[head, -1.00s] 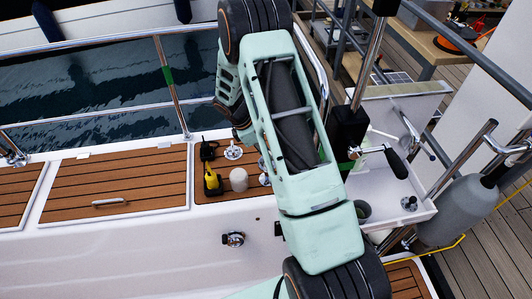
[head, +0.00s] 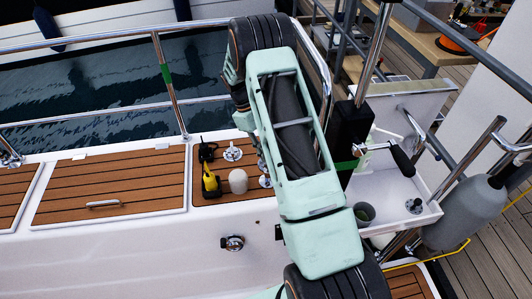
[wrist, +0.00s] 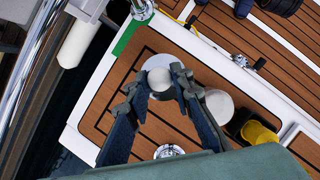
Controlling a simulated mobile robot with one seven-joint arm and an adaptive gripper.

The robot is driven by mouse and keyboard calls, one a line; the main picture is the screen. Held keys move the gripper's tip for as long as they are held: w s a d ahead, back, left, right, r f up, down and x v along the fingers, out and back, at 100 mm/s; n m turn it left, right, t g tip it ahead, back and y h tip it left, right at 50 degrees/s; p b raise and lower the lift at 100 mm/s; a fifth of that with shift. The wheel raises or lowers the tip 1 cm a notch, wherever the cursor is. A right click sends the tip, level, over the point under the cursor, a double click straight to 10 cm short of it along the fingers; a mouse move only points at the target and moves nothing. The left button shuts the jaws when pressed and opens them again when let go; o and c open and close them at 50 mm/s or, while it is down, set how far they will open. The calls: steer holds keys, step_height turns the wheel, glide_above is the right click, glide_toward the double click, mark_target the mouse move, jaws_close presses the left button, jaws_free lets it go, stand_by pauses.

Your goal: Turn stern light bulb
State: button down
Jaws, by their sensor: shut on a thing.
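In the wrist view, a pale rounded bulb (wrist: 160,77), which looks like the stern light bulb, sits between the fingertips of my gripper (wrist: 162,88). The fingers are shut on it from both sides, over the teak deck. Its base is hidden from this angle. In the head view, neither the bulb nor my gripper can be made out; my own arm covers that part of the deck.
A white cylinder (wrist: 219,105) stands close beside the right finger, with a yellow radio (wrist: 257,132) farther right; both also show in the head view. A metal deck fitting (wrist: 169,151) is near the fingers. A winch handle (head: 400,160) is right of my arm.

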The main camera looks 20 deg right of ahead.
steer(key=shift+s+m, duration=0.1)
steer(key=shift+m, duration=0.3)
steer(key=c, duration=1.7)
jaws_free()
steer(key=v, duration=1.2)
steer(key=shift+d, duration=0.15)
